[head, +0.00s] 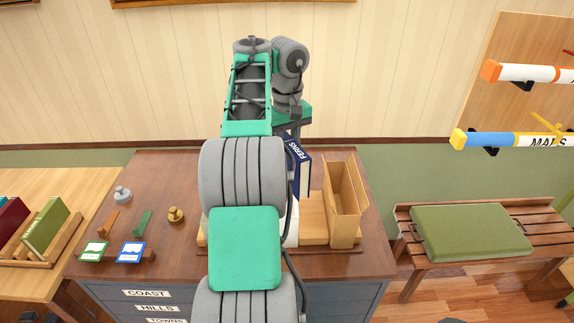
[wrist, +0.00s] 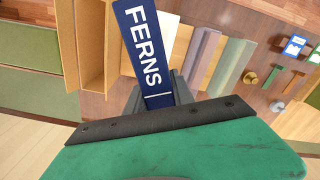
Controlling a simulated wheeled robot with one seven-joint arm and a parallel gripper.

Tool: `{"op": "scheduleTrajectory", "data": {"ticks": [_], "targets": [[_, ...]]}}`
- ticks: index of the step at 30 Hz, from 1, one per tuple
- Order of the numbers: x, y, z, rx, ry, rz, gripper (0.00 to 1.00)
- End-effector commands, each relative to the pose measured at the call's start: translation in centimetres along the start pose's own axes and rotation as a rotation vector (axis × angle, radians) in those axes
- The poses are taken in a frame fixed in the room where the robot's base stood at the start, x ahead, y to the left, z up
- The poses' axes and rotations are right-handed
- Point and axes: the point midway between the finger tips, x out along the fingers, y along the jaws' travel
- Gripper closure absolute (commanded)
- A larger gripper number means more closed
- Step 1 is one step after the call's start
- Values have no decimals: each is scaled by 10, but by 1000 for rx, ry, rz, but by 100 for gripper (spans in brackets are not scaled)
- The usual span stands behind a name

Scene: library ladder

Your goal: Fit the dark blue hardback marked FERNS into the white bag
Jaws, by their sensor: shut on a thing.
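The dark blue hardback marked FERNS (head: 300,168) is held upright by my gripper (wrist: 160,98), above the desk just left of a tan open box. In the wrist view the book (wrist: 142,45) stands between the two dark jaws, its white lettering facing the camera. A white patch, probably the white bag (head: 292,225), shows at the right edge of my arm in the head view. In the wrist view a white part (wrist: 168,30) shows beside the book. My arm and the book hide most of it, so I cannot tell if its mouth is clear or touched by the book.
The tall tan box (head: 343,205) stands close to the right of the book. In the wrist view, mauve (wrist: 200,55) and green (wrist: 232,65) pieces stand beyond the white part. Small stamps and cards (head: 131,251) lie on the desk's left. A bench (head: 470,232) stands right.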

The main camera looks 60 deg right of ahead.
Motion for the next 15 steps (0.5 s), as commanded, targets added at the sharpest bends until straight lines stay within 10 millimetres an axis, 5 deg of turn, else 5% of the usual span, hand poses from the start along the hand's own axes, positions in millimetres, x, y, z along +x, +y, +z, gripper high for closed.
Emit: {"op": "scheduleTrajectory", "data": {"ticks": [6, 15], "targets": [[-19, 6, -7, 196, 0, 0, 100], [-21, 7, -6, 449, 3, 1, 100]]}}
